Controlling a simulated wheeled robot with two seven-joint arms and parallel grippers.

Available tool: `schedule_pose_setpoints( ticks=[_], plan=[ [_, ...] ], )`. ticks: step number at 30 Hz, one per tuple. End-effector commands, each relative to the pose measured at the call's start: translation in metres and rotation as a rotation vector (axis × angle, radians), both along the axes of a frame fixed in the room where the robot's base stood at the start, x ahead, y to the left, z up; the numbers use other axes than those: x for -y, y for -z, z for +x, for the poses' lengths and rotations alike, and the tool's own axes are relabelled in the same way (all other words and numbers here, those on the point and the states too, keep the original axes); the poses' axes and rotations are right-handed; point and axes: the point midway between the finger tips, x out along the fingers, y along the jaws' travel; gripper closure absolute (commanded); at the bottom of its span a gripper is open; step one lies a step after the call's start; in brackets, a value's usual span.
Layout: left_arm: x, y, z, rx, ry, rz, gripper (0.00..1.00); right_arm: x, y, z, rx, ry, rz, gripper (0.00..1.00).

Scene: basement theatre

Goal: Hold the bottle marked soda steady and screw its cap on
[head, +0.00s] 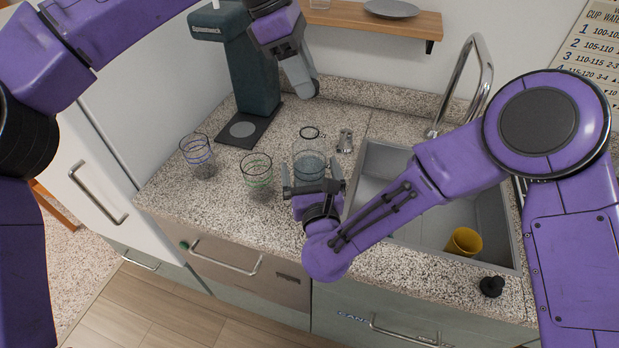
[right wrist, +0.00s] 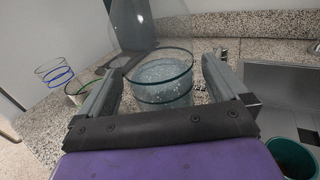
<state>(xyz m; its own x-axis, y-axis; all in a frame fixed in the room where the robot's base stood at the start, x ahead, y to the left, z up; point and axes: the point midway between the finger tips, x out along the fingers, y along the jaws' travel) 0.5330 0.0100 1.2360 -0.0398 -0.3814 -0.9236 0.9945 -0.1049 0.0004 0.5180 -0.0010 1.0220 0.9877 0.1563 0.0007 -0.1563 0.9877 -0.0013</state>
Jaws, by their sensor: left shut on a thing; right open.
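I cannot make out a bottle marked soda or a cap in either view. My right gripper (head: 312,182) is open, low over the counter, at the near side of a clear glass (head: 309,162) with a dark band. In the right wrist view that glass (right wrist: 162,82) shows between and beyond the two spread fingers; I cannot tell whether they touch it. My left gripper (head: 300,75) is raised in front of the dark green machine, above the counter. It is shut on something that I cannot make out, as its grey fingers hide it.
A blue-ringed glass (head: 197,152) and a green-ringed glass (head: 257,175) stand left of the clear one. The dark green machine (head: 245,65) stands behind. A black ring (head: 311,132) and small metal item (head: 345,141) lie behind. The sink (head: 385,160) holds a yellow cup (head: 463,241).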

Motion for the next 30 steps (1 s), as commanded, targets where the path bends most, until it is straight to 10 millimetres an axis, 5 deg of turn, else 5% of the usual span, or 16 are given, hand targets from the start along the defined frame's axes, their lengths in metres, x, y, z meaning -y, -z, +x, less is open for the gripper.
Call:
schedule_pose_setpoints(
  ticks=[7, 17, 24, 30],
  plan=[
    [0.000, 0.000, 0.000, 0.000, 0.000, 0.000, 0.86, -0.004, 0.000, 0.028, 0.000, 0.001, 0.000, 0.00],
    [0.000, 0.000, 0.000, 0.000, -0.001, 0.000, 0.86, -0.005, 0.000, 0.031, -0.001, -0.001, 0.000, 0.00],
    [0.000, 0.000, 0.000, 0.000, -0.001, 0.000, 0.86, -0.005, 0.000, 0.031, 0.000, -0.001, 0.000, 0.77],
    [0.000, 0.020, 0.000, -0.003, 0.001, -0.005, 0.86, -0.005, 0.000, 0.031, 0.000, 0.000, 0.000, 0.77]
  ],
)
